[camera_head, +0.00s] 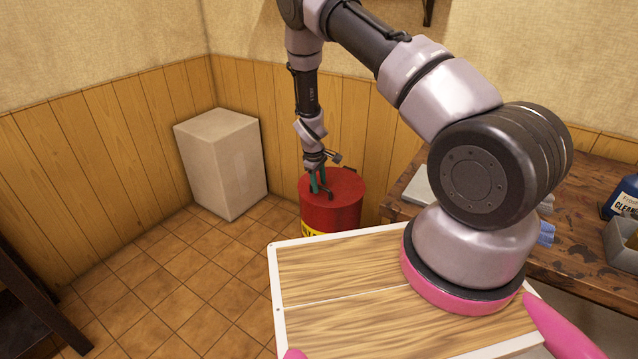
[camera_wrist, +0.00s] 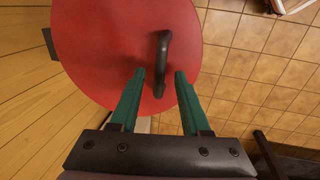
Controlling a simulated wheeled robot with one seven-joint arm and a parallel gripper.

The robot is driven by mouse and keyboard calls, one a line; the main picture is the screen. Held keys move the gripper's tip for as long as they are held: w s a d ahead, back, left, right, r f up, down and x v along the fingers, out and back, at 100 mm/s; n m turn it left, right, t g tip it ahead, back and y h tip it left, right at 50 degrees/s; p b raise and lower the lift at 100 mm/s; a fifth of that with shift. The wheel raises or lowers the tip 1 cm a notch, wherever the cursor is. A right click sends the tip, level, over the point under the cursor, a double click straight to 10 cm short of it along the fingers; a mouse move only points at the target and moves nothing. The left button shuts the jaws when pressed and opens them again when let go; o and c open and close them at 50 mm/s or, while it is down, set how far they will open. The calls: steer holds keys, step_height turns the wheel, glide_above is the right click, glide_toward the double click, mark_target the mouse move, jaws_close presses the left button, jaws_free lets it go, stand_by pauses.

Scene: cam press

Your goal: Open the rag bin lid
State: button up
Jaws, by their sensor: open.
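The rag bin (camera_head: 331,217) is a red drum with a yellow label, standing on the floor near the back corner. Its round red lid (camera_head: 345,183) appears flat on top. The lid also fills the upper left of the wrist view (camera_wrist: 105,50), with a black handle (camera_wrist: 163,62) on it. My gripper (camera_head: 320,188) is over the lid. In the wrist view its green fingers (camera_wrist: 161,75) are apart and empty, and the handle lies just beyond the tips, roughly in line with the gap. I cannot tell whether a finger touches the lid.
A white box (camera_head: 222,163) stands left of the bin against the wood panelling. A wooden workbench (camera_head: 590,240) is to the right, with a blue bottle (camera_head: 622,197) and a grey bin (camera_head: 622,245). The tiled floor (camera_head: 190,285) in front is clear.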

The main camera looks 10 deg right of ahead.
jaws_close()
stand_by(1.4)
